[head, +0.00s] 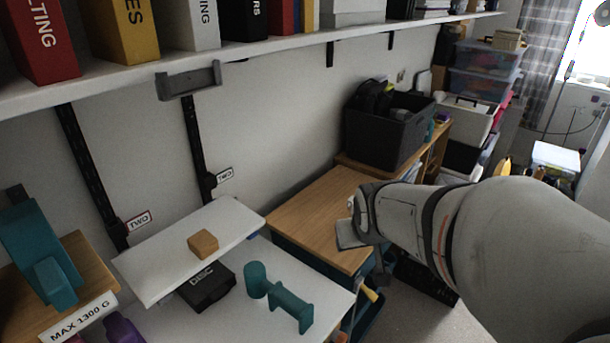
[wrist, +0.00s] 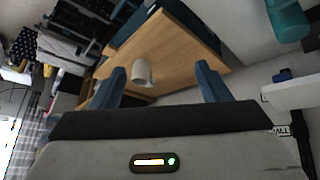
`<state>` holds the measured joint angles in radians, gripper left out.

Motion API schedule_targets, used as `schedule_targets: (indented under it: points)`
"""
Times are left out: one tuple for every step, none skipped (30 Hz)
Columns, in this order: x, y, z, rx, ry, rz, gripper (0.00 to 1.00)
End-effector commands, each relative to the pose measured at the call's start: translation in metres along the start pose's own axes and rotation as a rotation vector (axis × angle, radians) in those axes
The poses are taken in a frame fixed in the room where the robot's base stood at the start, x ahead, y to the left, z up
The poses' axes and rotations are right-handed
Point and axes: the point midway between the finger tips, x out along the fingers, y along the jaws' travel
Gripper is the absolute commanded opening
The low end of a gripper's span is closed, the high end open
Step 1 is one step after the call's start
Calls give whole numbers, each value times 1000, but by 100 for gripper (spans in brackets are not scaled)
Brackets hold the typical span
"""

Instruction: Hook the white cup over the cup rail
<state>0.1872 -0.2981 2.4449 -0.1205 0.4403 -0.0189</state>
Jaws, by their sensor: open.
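The white cup (wrist: 142,72) stands on a wooden top in the wrist view, between my fingers in the picture but beyond their tips. My gripper (wrist: 161,72) is open with two blue fingers, and nothing is held. A grey bar with two end brackets (head: 188,81), likely the cup rail, is fixed at the front edge of the upper shelf, at the upper left, and looks empty.
Boxes and books line the upper shelf (head: 125,85). Teal pieces (head: 290,305) and a black box (head: 207,287) lie nearby. A dark crate (head: 375,135) stands behind the wooden top.

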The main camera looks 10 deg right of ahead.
Motion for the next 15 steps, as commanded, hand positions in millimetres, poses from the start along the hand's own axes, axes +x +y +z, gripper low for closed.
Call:
schedule_targets:
  points:
    - [37, 12, -8, 11, 69, 26, 73]
    - [50, 20, -17, 14, 118, 38, 73]
    - [66, 29, -30, 17, 183, 51, 73]
    - [78, 36, -38, 18, 230, 59, 73]
    - [89, 45, -46, 28, 277, 72, 73]
    - [103, 55, -56, 40, 339, 86, 73]
    - [115, 53, -62, 16, 386, 47, 73]
    - [126, 56, -68, 8, 430, 32, 73]
    - [139, 62, -75, 2, 492, 23, 73]
    - [148, 67, -80, -1, 538, 15, 73]
    - [158, 72, -83, -4, 583, 5, 73]
    - [169, 77, -88, -7, 642, -13, 73]
    - [177, 80, -90, -11, 684, -31, 73]
    - [184, 84, -91, -12, 724, -48, 73]
    - [192, 87, -92, -15, 774, -74, 73]
